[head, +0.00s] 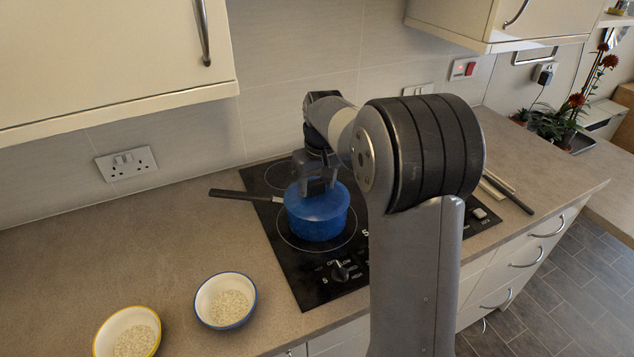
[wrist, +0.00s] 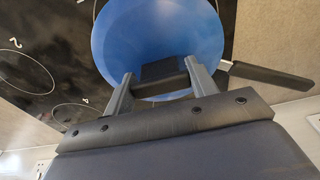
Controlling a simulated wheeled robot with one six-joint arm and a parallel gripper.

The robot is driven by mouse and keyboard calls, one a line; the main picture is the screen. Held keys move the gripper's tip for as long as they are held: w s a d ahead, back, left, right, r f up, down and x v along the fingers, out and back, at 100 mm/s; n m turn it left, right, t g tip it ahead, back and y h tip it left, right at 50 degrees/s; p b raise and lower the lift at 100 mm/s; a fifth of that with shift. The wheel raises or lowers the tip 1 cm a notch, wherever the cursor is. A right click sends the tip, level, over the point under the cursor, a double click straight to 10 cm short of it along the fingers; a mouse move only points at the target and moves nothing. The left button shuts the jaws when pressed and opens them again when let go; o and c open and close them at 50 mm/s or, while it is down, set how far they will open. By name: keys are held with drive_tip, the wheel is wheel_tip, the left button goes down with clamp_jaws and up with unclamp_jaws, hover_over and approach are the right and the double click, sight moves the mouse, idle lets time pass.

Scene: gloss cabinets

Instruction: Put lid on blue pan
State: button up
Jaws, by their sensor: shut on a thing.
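The blue pan (head: 318,228) stands on the black hob, its dark handle (head: 238,194) pointing left. The handle also shows at the right in the wrist view (wrist: 268,79). A blue lid (head: 338,197) is over the pan's top, and its round face fills the upper middle of the wrist view (wrist: 150,35). My gripper (head: 317,187) is directly above the pan. In the wrist view its two fingers (wrist: 162,84) are shut on the lid's dark knob. The lid looks level and roughly centred; I cannot tell whether it touches the rim all round.
The hob (head: 310,282) has knobs along its front. A blue-rimmed bowl (head: 203,303) and a yellow-rimmed bowl (head: 103,338) stand at the front left. Wall cabinets (head: 110,60) overhang the back.

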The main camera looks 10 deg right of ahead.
drive_tip(key=o, duration=1.3)
drive_tip(key=shift+o, duration=0.2)
drive_tip(key=shift+r, duration=0.1)
wheel_tip(320, 180, up, 11)
drive_tip(key=s, duration=0.1)
drive_tip(key=shift+s+d+f, duration=0.2)
drive_tip(key=shift+s, duration=0.1)
drive_tip(key=f, duration=0.3)
drive_tip(key=w+f, duration=0.1)
drive_tip(key=f, duration=0.6)
drive_tip(key=shift+w+a+f, duration=0.2)
drive_tip(key=shift+w+f, duration=0.1)
drive_tip(key=shift+f, duration=0.1)
drive_tip(key=shift+r, duration=0.35)
